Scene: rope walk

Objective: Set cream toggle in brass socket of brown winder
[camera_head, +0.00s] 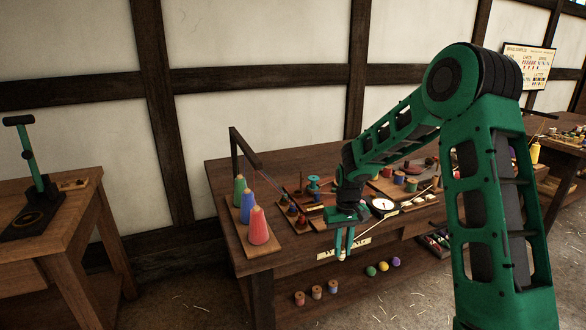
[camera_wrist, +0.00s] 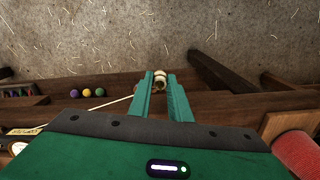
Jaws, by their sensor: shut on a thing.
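My gripper (camera_head: 344,246) hangs fingers-down in front of the bench's front edge in the head view. It is shut on a small cream toggle (camera_wrist: 160,80), which sits between the fingertips in the wrist view. The toggle shows as a pale spot under the fingers in the head view (camera_head: 342,258). A thin pale cord or stick (camera_wrist: 110,104) runs beside the fingers in the wrist view; I cannot tell whether it joins the toggle. The brown winder and its brass socket cannot be told apart among the small fittings on the bench, partly behind my arm.
The bench (camera_head: 280,262) carries green, blue and red cones (camera_head: 258,226) at its left, a teal spool (camera_head: 314,184) and a white dial (camera_head: 383,206). Coloured balls (camera_head: 383,266) and spools (camera_head: 316,292) lie on the lower shelf. A side table (camera_head: 60,190) stands left.

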